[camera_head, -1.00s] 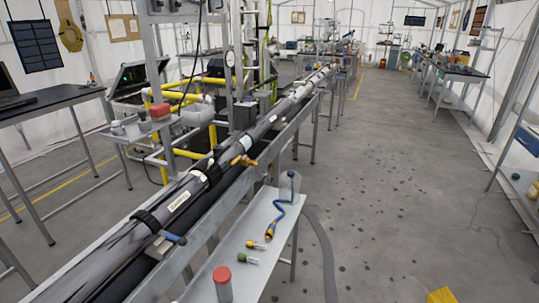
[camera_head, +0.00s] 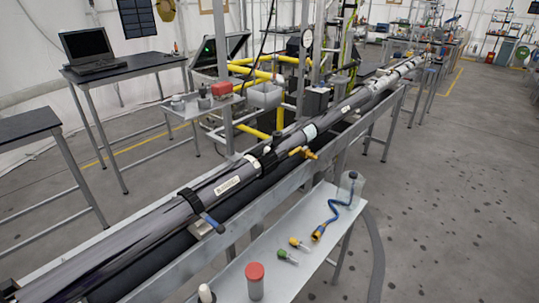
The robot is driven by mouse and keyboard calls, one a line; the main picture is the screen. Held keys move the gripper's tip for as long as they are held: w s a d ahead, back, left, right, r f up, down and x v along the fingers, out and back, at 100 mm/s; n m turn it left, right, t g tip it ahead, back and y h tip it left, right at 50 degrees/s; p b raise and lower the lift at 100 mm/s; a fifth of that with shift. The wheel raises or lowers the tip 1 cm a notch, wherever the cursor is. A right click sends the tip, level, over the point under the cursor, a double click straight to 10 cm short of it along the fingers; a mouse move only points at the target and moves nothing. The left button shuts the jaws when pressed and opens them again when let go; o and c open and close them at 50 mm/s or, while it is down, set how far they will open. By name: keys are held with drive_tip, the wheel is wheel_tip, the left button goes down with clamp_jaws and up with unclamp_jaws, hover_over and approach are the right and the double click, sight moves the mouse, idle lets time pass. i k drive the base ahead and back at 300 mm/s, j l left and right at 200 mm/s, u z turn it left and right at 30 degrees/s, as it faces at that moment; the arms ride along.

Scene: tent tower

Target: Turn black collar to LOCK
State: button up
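A long, shiny grey tube (camera_head: 150,229) lies along a metal rail and runs from the lower left to the upper right. A second dark collar (camera_head: 268,161) sits farther up the tube, near a white ring. I cannot tell which of these is the task's collar. No LOCK marking is readable, and the collar's setting cannot be told. My gripper is not in view.
A narrow metal shelf (camera_head: 290,222) in front of the rail holds a red-capped jar (camera_head: 256,281), small yellow and green-tipped items, a blue cord (camera_head: 341,216) and a clear container. A laptop (camera_head: 88,52) stands on a table at left. The grey floor at right is open.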

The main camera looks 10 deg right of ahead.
sight(270, 156)
drive_tip(key=i+l, duration=0.2)
drive_tip(key=l, duration=0.15)
drive_tip(key=i+l, duration=0.25)
drive_tip(key=l, duration=0.15)
drive_tip(key=i+l, duration=0.2)
drive_tip(key=l, duration=0.15)
drive_tip(key=i+l, duration=0.2)
drive_tip(key=l, duration=0.2)
